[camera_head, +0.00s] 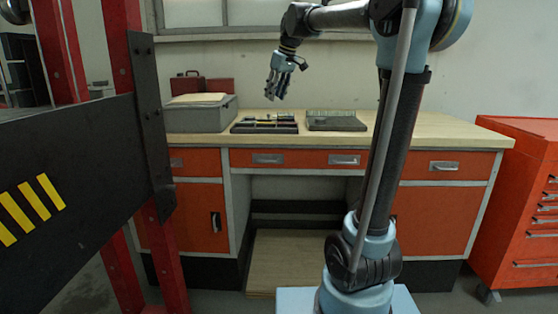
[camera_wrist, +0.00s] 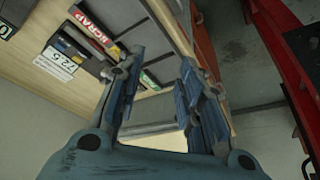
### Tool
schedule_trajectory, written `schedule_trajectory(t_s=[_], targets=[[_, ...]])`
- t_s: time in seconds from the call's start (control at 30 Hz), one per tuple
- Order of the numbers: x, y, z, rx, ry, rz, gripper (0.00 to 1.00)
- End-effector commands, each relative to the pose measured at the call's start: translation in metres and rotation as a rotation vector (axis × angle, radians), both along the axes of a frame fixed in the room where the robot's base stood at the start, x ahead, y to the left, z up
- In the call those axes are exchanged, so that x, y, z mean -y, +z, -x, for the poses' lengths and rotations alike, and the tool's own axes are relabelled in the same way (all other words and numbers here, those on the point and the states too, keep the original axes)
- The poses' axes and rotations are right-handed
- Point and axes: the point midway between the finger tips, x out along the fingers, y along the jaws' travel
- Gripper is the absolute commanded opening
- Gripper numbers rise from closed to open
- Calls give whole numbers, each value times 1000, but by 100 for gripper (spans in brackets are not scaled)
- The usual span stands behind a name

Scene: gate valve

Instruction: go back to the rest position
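My gripper (camera_head: 276,92) hangs from my raised arm above the back of the workbench, left of the picture's middle in the head view. Its fingers point down and slightly left. In the wrist view my gripper (camera_wrist: 160,72) shows two blue fingers with a clear gap between them. Nothing is held between them. No gate valve is recognisable in either view.
The workbench (camera_head: 440,132) carries a grey box (camera_head: 200,117), a dark tool tray (camera_head: 264,124) and a second tray (camera_head: 336,121). A red press-like frame with a black beam (camera_head: 90,160) stands close at left. A red cabinet (camera_head: 520,205) stands right.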

Motion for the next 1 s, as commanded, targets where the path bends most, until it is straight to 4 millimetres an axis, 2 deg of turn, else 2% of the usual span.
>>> schedule_trajectory(t_s=[0.37,0.53,0.77,1.0], targets=[[44,-30,41,-24,-95,11,34],[66,-54,72,-42,-154,17,34],[109,-111,138,-76,-277,31,34],[146,-182,209,-111,-411,47,34]])
